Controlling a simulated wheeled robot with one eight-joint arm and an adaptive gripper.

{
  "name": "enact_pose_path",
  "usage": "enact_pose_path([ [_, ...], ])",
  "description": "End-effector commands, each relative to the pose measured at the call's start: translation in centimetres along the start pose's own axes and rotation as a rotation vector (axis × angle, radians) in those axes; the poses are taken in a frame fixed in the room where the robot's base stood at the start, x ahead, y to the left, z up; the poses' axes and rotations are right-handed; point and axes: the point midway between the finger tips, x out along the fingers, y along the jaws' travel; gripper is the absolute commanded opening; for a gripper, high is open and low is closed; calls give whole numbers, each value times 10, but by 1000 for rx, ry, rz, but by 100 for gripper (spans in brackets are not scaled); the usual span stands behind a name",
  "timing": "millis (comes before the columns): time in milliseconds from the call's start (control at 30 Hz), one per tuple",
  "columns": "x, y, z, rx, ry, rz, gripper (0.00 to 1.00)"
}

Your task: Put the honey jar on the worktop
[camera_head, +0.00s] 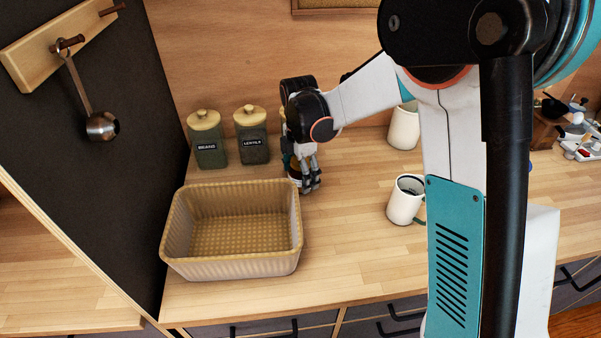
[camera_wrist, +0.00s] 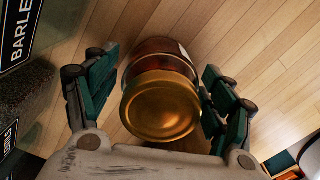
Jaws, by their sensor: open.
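The honey jar (camera_wrist: 160,100) has a round golden lid and amber-brown contents. In the wrist view it is between the two green-padded fingers of my gripper (camera_wrist: 158,82), lid toward the camera. In the head view my gripper (camera_head: 308,182) points down near the back of the wooden worktop (camera_head: 345,235). Only a small part of the jar (camera_head: 294,171) shows there, behind the fingers. The jar appears to stand on the worktop; its base is hidden.
A ribbed tan basket (camera_head: 230,268), empty, stands front left of my gripper. Canisters labelled beans (camera_head: 208,150) and lentils (camera_head: 252,148) stand behind it; a barley canister (camera_wrist: 14,30) shows in the wrist view. A white mug (camera_head: 404,205) stands to the right. Worktop between is clear.

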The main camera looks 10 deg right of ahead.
Motion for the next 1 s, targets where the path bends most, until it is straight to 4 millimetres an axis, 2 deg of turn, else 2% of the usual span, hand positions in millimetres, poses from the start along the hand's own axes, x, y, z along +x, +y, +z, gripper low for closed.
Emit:
enact_pose_path([
  [167,-2,0,0,0,0,0,76],
  [267,-10,0,0,0,0,0,76],
  [700,-94,0,0,0,0,0,76],
  [833,-112,0,0,0,0,0,76],
  [1000,-122,0,0,0,0,0,76],
])
